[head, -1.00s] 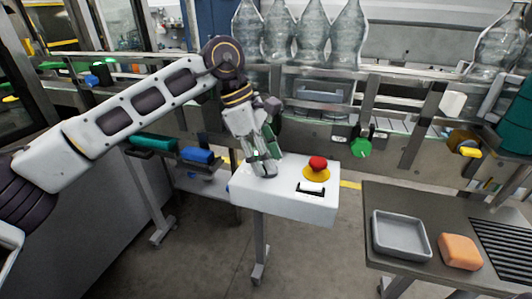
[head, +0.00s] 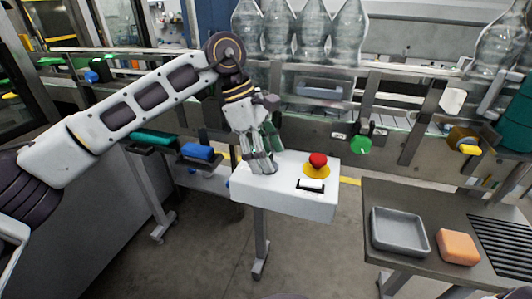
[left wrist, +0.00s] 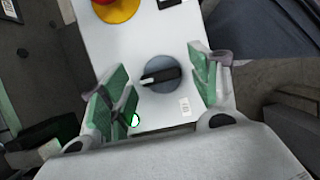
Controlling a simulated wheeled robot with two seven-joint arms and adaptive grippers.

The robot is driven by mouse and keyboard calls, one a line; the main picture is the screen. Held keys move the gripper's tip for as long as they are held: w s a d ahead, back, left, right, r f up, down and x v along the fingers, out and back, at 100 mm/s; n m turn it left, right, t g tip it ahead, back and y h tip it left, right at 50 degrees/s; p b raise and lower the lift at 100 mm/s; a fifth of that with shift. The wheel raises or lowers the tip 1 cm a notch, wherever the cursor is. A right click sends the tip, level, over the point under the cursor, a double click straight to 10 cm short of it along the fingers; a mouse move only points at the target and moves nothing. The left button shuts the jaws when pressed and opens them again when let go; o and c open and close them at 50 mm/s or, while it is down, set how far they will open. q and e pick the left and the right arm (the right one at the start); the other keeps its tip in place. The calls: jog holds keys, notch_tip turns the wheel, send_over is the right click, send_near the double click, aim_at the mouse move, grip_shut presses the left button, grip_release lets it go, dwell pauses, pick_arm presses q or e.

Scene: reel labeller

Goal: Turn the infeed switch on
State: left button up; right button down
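A white control box (head: 285,197) on a stand carries a dark round rotary switch. The switch (left wrist: 160,74) shows in the left wrist view, with a black bar handle whose white-marked end points left there. My left gripper (head: 262,169) reaches down over the left part of the box. In the left wrist view, its green-padded fingers (left wrist: 158,72) are spread on either side of the switch, with visible gaps. The gripper hides the switch in the head view. I cannot read any label naming the switch. My right gripper is out of view.
A red mushroom button (head: 318,160) on a yellow base sits right of my left gripper on the box. A bottle conveyor (head: 300,100) runs behind. A table at right holds a grey tray (head: 400,232) and an orange block (head: 458,247). A small green-and-white round spot (left wrist: 134,120) shows beside one finger.

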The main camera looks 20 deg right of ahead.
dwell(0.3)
pick_arm(q)
jog(key=v, duration=1.2)
jog(key=shift+d, duration=0.1)
dwell(0.3)
